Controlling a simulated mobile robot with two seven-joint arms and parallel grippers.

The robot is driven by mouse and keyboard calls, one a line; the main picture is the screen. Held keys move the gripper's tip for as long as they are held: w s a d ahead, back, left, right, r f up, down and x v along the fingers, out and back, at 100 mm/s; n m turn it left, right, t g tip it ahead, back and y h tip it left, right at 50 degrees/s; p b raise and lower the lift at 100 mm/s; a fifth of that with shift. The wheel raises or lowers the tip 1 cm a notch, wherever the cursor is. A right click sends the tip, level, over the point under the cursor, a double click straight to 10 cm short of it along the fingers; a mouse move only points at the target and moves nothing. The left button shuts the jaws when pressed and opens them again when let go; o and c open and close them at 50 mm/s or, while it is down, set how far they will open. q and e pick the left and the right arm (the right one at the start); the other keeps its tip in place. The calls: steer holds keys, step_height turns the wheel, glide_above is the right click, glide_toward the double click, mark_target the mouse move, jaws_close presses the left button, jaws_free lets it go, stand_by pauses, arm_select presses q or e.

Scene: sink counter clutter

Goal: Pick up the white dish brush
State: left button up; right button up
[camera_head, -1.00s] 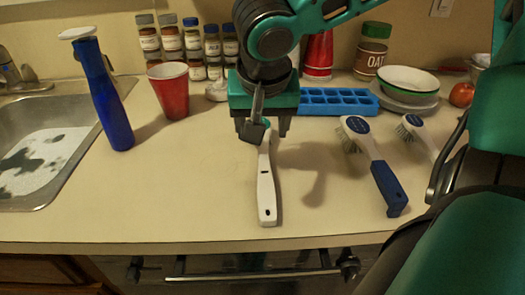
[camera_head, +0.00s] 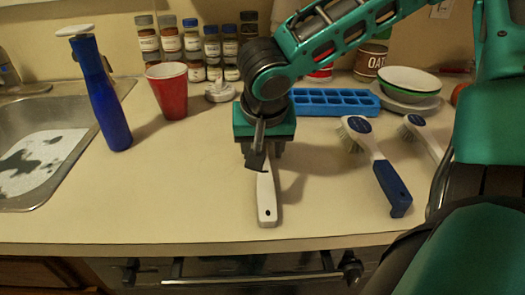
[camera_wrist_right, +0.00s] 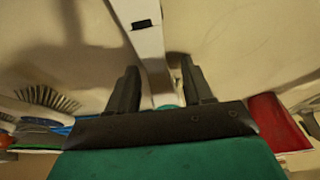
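The white dish brush (camera_head: 266,195) lies on the counter in the head view, its handle end toward the front edge. Its head is hidden under my right gripper (camera_head: 262,152), which points down over the upper part of the brush. In the right wrist view the white handle (camera_wrist_right: 147,50) runs between the two separated fingers of my right gripper (camera_wrist_right: 160,72). Bare counter shows on at least one side between handle and finger, so the gripper is open. My left gripper is in neither current view.
A blue-handled brush (camera_head: 391,187) and another white brush (camera_head: 424,134) lie to the right. A blue ice tray (camera_head: 335,101) is behind. A red cup (camera_head: 168,92), blue bottle (camera_head: 105,100) and sink (camera_head: 38,112) are left. The front-left counter is clear.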

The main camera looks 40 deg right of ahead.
steer(key=c, duration=0.8)
steer(key=shift+c, duration=0.2)
steer(key=shift+r, duration=0.15)
